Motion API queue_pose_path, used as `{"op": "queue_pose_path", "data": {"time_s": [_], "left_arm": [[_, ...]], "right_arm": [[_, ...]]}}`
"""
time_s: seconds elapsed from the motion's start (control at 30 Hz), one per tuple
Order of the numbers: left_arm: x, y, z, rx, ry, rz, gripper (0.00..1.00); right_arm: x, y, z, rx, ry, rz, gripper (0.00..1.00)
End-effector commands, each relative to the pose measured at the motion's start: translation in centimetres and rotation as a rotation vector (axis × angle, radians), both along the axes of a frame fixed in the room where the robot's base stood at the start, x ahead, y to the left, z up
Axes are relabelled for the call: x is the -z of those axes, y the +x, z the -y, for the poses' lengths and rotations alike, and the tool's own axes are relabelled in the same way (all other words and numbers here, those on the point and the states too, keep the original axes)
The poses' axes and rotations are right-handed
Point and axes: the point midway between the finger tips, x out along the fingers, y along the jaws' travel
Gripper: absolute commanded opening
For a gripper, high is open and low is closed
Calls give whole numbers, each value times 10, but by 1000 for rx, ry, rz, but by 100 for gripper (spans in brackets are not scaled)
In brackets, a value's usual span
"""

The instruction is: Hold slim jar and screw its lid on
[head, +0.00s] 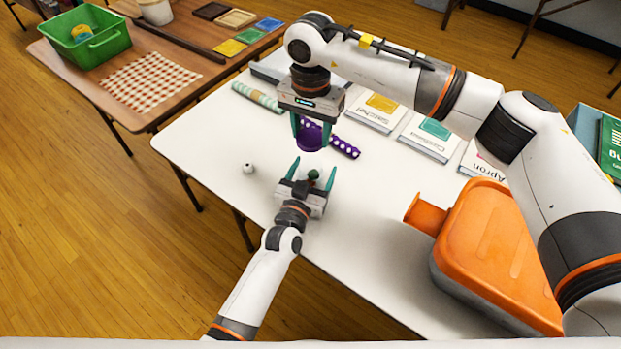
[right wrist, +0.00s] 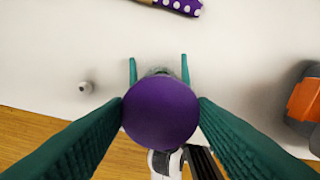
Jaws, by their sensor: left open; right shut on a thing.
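My right gripper (head: 311,137) points down and is shut on a purple round lid (head: 309,141). The lid also shows in the right wrist view (right wrist: 160,111), seen from above between the teal fingers. My left gripper (head: 313,167) is open, low over the white table and in front of the right one. In the right wrist view the left fingers reach out beyond the lid. A greyish thing (right wrist: 158,71) between them is mostly hidden by the lid.
A purple dotted roll (head: 344,147) lies behind the right gripper. A small white round thing (head: 249,168) lies left of my left gripper. Boxed kits (head: 428,137) line the back. A large orange-lidded container (head: 499,238) stands at the right. The table's front left is clear.

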Motion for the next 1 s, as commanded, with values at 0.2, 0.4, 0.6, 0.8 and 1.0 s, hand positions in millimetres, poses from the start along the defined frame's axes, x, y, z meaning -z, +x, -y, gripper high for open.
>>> {"op": "queue_pose_path", "data": {"time_s": [0.2,0.4,0.6,0.8,1.0], "left_arm": [[0,0,0,0,0,0,48],[0,0,0,0,0,0,15],[0,0,0,0,0,0,9],[0,0,0,0,0,1,9],[0,0,0,0,0,0,9]], "right_arm": [[0,0,0,0,0,0,26],[0,0,0,0,0,0,26],[6,0,0,0,0,-1,26],[35,-1,0,0,-1,-2,26],[50,0,0,0,0,1,26]]}}
